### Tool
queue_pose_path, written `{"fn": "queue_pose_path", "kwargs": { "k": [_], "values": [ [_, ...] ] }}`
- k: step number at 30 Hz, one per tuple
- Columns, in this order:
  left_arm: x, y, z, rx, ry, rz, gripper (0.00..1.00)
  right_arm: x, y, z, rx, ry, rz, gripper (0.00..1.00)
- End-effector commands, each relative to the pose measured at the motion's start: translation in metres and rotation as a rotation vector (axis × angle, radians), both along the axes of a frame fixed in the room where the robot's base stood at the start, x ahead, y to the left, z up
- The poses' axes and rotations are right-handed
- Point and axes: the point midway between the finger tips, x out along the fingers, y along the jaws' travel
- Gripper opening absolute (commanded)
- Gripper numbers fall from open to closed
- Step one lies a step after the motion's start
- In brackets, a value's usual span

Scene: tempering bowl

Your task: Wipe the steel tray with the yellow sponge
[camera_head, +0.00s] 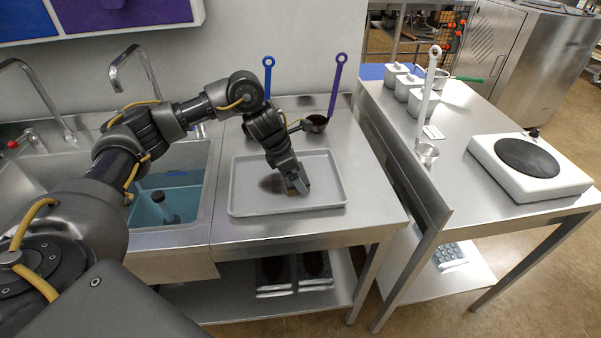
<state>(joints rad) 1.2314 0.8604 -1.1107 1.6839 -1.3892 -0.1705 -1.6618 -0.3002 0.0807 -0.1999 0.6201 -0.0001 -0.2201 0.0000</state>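The steel tray (325,172) lies flat on the metal counter right of the sink. A dark brown smear (272,184) marks its middle. My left gripper (299,186) points down over the middle of the tray, just right of the smear and close to the tray surface. Its fingers are small and dark here; I cannot tell whether they are open, shut or touching the tray. No yellow sponge shows; it may be hidden by the gripper or out of view. My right gripper is not in view.
A small dark pan (316,124) stands behind the tray. A blue ladle (268,80) and a purple ladle (336,88) rise nearby. The sink (170,215) is left. A hot plate (530,168) and several steel containers (408,88) stand on the right-hand table.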

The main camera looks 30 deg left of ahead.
Motion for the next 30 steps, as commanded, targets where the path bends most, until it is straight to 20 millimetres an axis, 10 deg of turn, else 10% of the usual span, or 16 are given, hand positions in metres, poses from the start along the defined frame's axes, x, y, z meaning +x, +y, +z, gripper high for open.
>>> {"fn": "queue_pose_path", "kwargs": {
  "k": [30],
  "values": [
    [-0.039, 0.051, -0.002, 0.003, 0.004, 0.001, 0.72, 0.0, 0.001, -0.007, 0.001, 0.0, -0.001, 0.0]
  ]
}}
